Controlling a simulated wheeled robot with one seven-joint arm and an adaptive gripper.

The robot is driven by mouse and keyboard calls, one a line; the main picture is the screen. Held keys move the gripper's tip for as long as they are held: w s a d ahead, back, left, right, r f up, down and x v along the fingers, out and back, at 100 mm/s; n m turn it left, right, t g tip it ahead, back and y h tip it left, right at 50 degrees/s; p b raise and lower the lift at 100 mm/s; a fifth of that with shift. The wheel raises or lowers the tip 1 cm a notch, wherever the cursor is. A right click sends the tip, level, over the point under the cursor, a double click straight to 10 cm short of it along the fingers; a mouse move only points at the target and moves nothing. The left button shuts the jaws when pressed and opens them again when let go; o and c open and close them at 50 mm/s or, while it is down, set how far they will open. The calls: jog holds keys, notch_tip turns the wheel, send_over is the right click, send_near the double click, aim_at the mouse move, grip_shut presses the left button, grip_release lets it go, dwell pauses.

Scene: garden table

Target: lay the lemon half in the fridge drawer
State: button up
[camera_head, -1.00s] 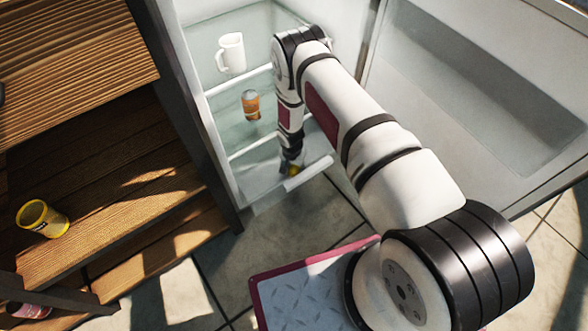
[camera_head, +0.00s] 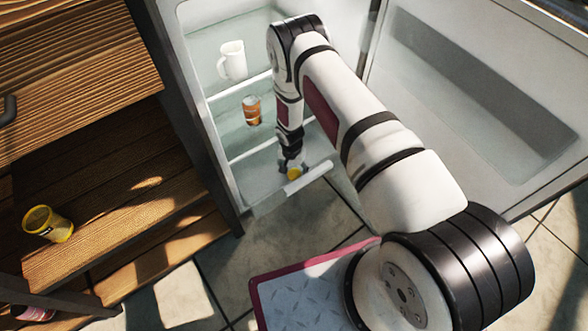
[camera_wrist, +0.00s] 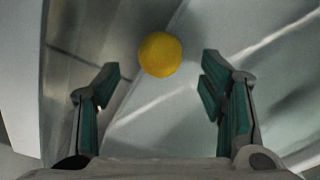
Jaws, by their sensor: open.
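The yellow lemon half (camera_head: 294,173) is low in the fridge, in the drawer (camera_head: 262,201) just behind its pale front bar. My gripper (camera_head: 291,165) points down into the drawer right above it, partly hiding it. In the wrist view the lemon half (camera_wrist: 160,54) shows as a round yellow shape beyond the fingertips. There my gripper (camera_wrist: 161,84) is open, its green-padded fingers apart with nothing between them. Neither finger visibly touches the lemon half. I cannot tell exactly how it rests on the drawer floor.
A white mug (camera_head: 232,60) and an orange-brown container (camera_head: 252,110) stand on the shelves above, left of my arm. The fridge door (camera_head: 480,100) is open on the right. Wooden shelving at left holds a yellow can (camera_head: 47,224); a pink jar (camera_head: 33,312) is lower.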

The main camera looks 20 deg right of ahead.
aim_at(293, 176)
notch_tip(293, 176, up, 8)
jog(key=p, duration=0.2)
jog(key=shift+s+a+p, duration=0.35)
jog(key=shift+s+p, duration=0.05)
jog(key=shift+r, duration=0.1)
